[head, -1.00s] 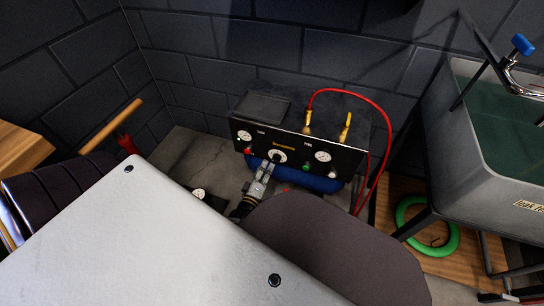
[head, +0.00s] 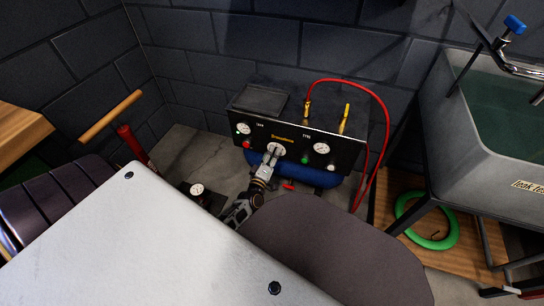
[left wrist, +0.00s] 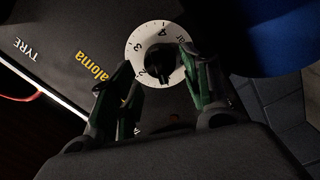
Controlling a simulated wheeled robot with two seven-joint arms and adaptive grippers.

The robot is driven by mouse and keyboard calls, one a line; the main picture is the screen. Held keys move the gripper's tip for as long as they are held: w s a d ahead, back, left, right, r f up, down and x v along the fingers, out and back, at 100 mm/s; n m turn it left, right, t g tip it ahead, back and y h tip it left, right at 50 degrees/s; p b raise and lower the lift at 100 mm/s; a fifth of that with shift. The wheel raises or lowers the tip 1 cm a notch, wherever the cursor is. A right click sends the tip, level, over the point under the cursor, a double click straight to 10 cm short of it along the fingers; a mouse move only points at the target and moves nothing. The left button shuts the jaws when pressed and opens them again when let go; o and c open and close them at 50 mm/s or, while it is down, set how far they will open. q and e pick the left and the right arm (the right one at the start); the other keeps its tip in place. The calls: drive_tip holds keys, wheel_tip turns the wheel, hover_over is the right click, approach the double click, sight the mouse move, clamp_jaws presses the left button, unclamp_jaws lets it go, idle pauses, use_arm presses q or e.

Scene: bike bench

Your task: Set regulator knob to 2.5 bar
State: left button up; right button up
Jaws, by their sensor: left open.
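The regulator knob (left wrist: 160,62) is dark and sits at the centre of a white dial marked with numbers, with 2, 3 and 4 readable in the left wrist view. In the head view the dial (head: 277,148) is on the front of the black compressor panel (head: 262,138), partly hidden by my gripper. My left gripper (head: 270,157) is right in front of the dial. In the left wrist view its two open fingers (left wrist: 165,85) are on either side of the knob's lower part; I cannot tell whether they touch it. My right gripper is not in view.
Two gauges flank the dial, a left one (head: 243,129) and a right one (head: 321,148). A red hose (head: 385,110) loops from the panel's top. A floor pump (head: 124,132) stands at left, a grey water tank (head: 500,140) at right, with a green coil (head: 405,215) below.

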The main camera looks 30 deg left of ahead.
use_arm(q)
drive_tip(key=shift+w+a, duration=0.3)
drive_tip(key=shift+w, duration=0.2)
drive_tip(key=shift+w+a, duration=0.15)
drive_tip(key=shift+w, duration=0.05)
drive_tip(key=c, duration=0.5)
drive_tip(key=shift+s, duration=0.1)
drive_tip(key=c, duration=0.4)
drive_tip(key=shift+s+d+f, duration=0.1)
drive_tip(key=shift+s+d, duration=0.2)
drive_tip(key=shift+d, duration=0.05)
drive_tip(key=shift+s+d, duration=0.2)
drive_tip(key=shift+s, duration=0.1)
